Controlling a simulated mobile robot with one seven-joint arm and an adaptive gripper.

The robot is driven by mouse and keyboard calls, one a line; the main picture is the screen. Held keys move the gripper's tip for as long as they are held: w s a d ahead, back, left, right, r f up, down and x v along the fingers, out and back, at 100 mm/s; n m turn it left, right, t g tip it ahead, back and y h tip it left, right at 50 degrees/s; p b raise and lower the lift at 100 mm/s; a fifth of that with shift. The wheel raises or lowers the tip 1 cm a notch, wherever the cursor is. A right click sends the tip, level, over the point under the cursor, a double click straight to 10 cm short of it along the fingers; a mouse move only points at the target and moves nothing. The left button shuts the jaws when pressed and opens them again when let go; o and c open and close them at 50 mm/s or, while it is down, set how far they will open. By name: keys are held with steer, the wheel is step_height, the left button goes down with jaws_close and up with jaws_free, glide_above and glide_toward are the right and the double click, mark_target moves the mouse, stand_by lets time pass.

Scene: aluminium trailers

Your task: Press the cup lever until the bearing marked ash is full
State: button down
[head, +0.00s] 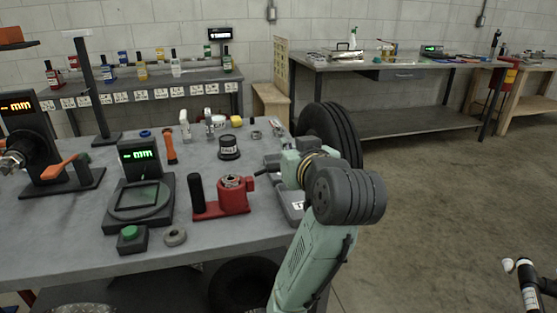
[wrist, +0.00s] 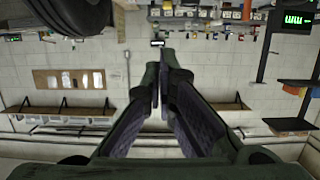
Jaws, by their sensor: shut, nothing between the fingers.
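A red device (head: 235,200) stands on the grey bench, with a round cup on top holding a metal ring-shaped part (head: 232,182). A black upright lever (head: 196,193) rises from its left end. A loose grey ring (head: 175,236) lies near the bench's front edge. I cannot read the mark "ash" on either ring. My gripper (wrist: 164,58) is shut and empty in the wrist view, its fingertips together. In the head view my arm comes over the bench from the right, and its end is near the right of the red device, apart from the lever.
A black display stand (head: 140,190) with a green readout and a green button box (head: 131,238) stand left of the red device. A black labelled pot (head: 229,149) and small items stand behind it. A shelf of bottles (head: 142,71) is at the back.

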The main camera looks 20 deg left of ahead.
steer(key=p, duration=0.1)
glide_above(266, 171)
steer(key=d, duration=0.3)
step_height(266, 171, down, 2)
step_height(266, 171, down, 4)
steer(key=shift+f+p, duration=0.15)
steer(key=shift+p, duration=0.25)
steer(key=f+m, duration=0.1)
steer(key=d+f+m, duration=0.1)
steer(key=w+f+m+y+b, duration=0.1)
steer(key=shift+d+f+g, duration=0.3)
